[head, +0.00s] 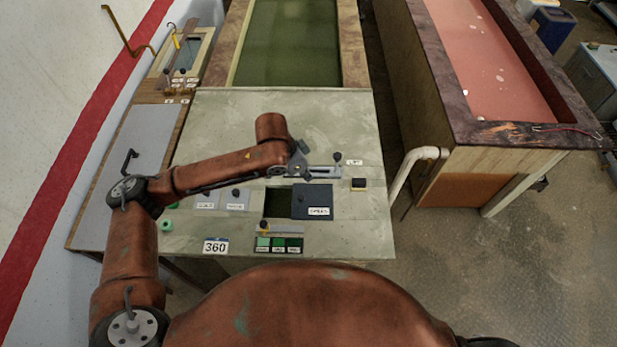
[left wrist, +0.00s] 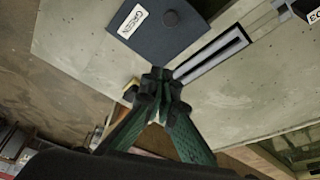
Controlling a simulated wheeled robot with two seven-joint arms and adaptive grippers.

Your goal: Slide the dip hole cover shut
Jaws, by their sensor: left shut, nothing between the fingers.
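The dip hole cover (head: 316,200) is a dark blue-grey plate with a white label, lying on the pale panel. Left of it the dip hole (head: 277,203) shows as a dark green opening, which the cover leaves largely open. My left gripper (head: 302,150) is shut and empty, above the panel just beyond the cover's far edge. My right gripper is not in view.
A grey slotted rail (head: 320,172) with a black knob (head: 338,157) lies beside my left gripper. A black and yellow block (head: 358,184) sits right of the cover. Small green swatches (head: 278,245) and a 360 tag (head: 215,246) lie nearer. The panel's right side is mostly clear.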

